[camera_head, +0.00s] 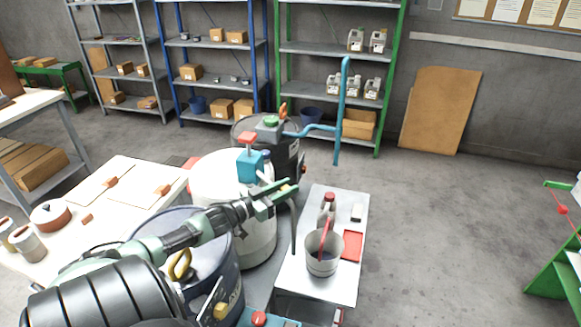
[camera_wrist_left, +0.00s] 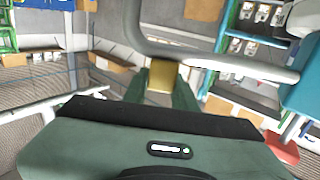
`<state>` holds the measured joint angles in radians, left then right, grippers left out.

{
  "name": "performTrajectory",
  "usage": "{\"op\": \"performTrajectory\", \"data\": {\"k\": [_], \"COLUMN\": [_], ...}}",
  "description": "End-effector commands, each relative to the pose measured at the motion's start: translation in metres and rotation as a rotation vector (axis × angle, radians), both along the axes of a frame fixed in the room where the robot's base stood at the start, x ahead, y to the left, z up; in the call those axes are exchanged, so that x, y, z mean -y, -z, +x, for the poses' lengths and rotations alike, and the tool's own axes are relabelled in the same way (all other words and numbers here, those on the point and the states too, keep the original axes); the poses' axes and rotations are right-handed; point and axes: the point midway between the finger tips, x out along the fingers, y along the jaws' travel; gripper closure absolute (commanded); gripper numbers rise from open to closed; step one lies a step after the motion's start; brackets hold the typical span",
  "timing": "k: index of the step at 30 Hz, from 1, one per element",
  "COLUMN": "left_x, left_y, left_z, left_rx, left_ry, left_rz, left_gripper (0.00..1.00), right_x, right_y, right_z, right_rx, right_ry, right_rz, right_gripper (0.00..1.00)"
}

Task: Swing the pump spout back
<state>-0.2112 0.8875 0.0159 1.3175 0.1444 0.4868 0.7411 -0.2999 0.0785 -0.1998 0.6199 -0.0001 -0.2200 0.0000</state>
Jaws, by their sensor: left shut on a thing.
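The teal pump (camera_head: 251,166) with a red top stands on the white drum (camera_head: 262,236). Its pale spout (camera_wrist_left: 250,68) runs from the teal body at the right edge of the left wrist view and bends upward there. In the head view, the spout's dark end (camera_head: 294,228) hangs down by the left edge of the small cart. My left gripper (camera_head: 286,190) is at the spout near its bend, shut on it. In the wrist view its green fingers (camera_wrist_left: 163,85) have a brass-coloured piece between them. The exact contact is partly hidden. My right gripper is out of view.
The cart (camera_head: 341,279) carries a metal bucket (camera_head: 322,263), a red-capped bottle and a red pad (camera_head: 352,245). A dark drum with a green-topped pump (camera_head: 270,122) and blue pipe (camera_head: 338,137) stands behind. A blue drum stands in front.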

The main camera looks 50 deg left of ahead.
Motion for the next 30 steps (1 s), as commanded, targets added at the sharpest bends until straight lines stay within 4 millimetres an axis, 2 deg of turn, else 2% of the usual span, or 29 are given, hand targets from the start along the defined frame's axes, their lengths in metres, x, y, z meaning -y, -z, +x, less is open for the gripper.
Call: {"op": "performTrajectory", "data": {"k": [12, 13, 15, 25, 30], "left_x": [0.000, 0.000, 0.000, 0.000, 0.000], "left_y": [0.000, 0.000, 0.000, -0.002, -0.020], "left_z": [-0.002, -0.001, -0.001, -0.001, -0.001], "left_rx": [0.000, 0.000, 0.000, 0.001, 0.001], "left_ry": [0.007, 0.007, 0.007, 0.007, 0.009], "left_rz": [-0.001, -0.001, -0.001, 0.001, 0.004], "left_gripper": [1.00, 0.65, 0.51, 0.51, 0.51], "right_x": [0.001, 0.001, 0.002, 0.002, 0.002], "right_y": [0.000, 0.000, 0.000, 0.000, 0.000], "right_z": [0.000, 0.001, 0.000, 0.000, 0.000], "right_rx": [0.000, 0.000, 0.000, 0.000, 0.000], "right_ry": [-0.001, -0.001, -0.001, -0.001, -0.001], "right_rz": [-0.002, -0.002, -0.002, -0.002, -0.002], "right_gripper": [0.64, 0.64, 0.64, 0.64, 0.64]}}
